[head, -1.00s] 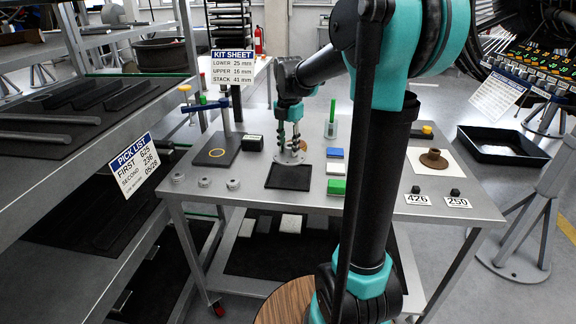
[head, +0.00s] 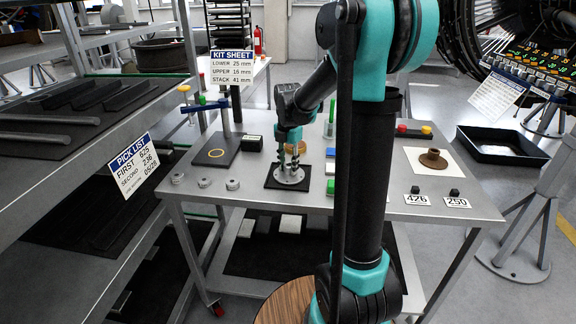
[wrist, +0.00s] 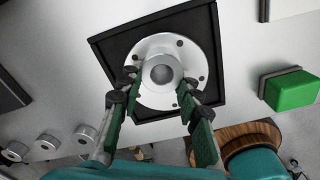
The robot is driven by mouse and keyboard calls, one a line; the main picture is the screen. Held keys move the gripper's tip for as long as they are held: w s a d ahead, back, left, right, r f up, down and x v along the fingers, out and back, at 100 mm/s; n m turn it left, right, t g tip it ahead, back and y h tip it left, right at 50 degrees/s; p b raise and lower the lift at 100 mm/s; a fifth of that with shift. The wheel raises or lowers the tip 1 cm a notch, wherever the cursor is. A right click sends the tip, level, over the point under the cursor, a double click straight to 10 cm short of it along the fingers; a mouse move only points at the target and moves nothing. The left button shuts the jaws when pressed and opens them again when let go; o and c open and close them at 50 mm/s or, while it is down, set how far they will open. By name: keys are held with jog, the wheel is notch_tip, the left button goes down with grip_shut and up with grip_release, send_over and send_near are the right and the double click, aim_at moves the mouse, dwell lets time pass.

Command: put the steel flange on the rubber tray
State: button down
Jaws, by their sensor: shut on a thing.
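The steel flange (head: 289,175), a pale round disc with bolt holes and a raised hub, is over the black square rubber tray (head: 272,183) near the table's front. The wrist view shows the flange (wrist: 152,48) inside the outline of the tray (wrist: 113,52), flat to it, with bare tray around. I cannot tell if its underside touches the tray. My gripper (head: 290,160) points down from above, and its two fingers are shut on the flange's hub. The fingers (wrist: 158,90) hide part of the flange's near side in the wrist view.
A green block (head: 330,187) stands just right of the tray. Several metal nuts (head: 204,182) are to the left.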

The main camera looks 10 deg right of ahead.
aim_at(288, 172)
jog(key=c, duration=1.1)
grip_release()
jog(key=shift+f, duration=0.1)
jog(key=shift+o, duration=0.2)
notch_tip(288, 172, up, 12)
